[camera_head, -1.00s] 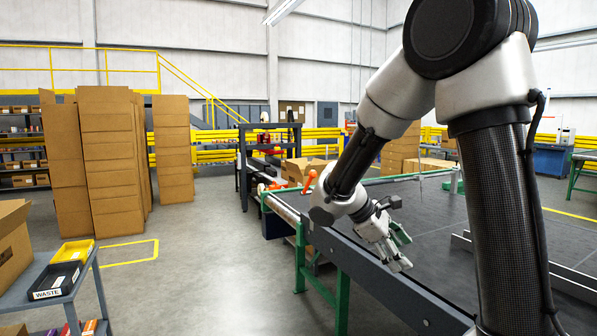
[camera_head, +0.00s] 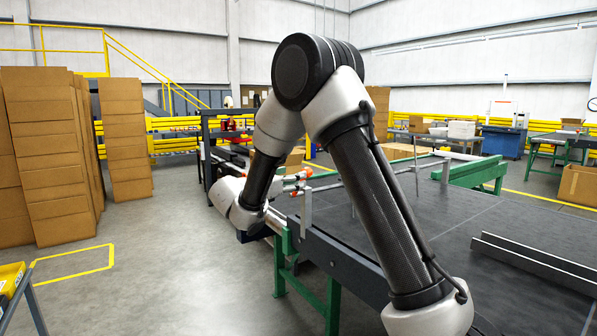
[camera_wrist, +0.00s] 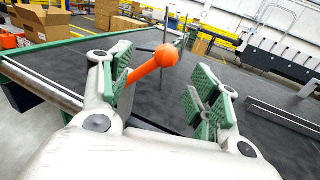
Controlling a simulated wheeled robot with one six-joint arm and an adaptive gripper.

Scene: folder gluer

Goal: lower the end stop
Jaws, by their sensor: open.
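An orange lever with a round ball knob (camera_wrist: 166,55) shows in the wrist view, slanting up to the right. My gripper (camera_wrist: 160,75) is open, with green-padded fingers on either side of the lever. The lever looks nearer the left finger; I cannot tell whether it touches. In the head view an orange knob (camera_head: 306,172) shows beside an upright metal post (camera_head: 306,212) at the conveyor edge. Which part is the end stop itself is unclear.
The dark conveyor bed (camera_head: 425,215) spreads to the right, with a low metal rail (camera_head: 535,262) on it. Green legs (camera_head: 333,305) stand under its near edge. Stacked cardboard (camera_head: 50,150) is at the left. The floor between is clear.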

